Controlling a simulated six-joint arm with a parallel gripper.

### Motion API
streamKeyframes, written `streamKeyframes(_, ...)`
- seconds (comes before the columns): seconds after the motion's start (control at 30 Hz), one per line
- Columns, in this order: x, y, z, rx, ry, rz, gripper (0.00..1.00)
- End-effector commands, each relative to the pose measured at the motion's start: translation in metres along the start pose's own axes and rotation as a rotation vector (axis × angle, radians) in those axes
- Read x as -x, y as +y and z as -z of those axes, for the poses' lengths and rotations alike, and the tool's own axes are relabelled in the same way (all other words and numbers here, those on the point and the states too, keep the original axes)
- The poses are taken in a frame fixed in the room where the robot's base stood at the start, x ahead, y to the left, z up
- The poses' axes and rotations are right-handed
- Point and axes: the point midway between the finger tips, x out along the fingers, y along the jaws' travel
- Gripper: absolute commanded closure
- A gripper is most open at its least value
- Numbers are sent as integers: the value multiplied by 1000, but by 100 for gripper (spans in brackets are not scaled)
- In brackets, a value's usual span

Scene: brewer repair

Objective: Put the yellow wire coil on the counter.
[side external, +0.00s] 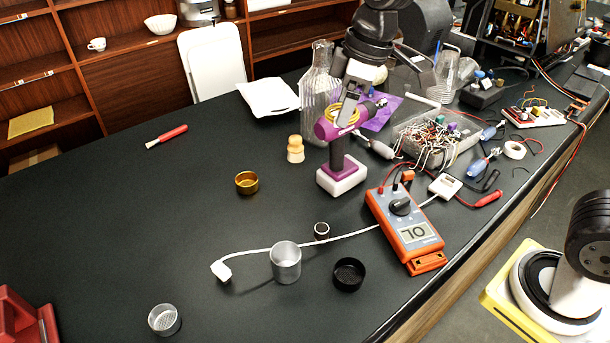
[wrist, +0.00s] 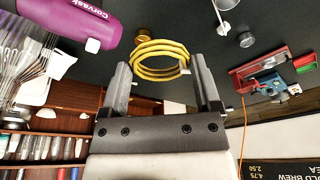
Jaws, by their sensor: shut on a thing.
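The yellow wire coil (wrist: 160,75) is a ring of several yellow loops. In the wrist view it lies between the two fingers of my gripper (wrist: 160,66), which is shut on it. In the side external view the coil (side external: 336,112) shows at the tip of my gripper (side external: 348,110), over the purple drill's body, and the gripper partly hides it. I cannot tell the exact gap between coil and drill. The black counter (side external: 130,220) runs under all of this.
The purple and white drill (side external: 341,165) stands upright close to my gripper. A glass bottle (side external: 314,90), a wooden piece (side external: 295,150), a box of wires (side external: 435,140) and an orange multimeter (side external: 405,230) are near.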

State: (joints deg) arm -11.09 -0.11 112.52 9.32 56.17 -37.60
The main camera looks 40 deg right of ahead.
Motion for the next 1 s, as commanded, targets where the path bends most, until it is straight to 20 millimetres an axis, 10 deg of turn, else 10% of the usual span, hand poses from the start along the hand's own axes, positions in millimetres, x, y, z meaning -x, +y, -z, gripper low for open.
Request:
streamKeyframes(0.47,-6,-136,11,466,7,121,75)
streamKeyframes(1.0,-2,-254,-24,926,19,242,75)
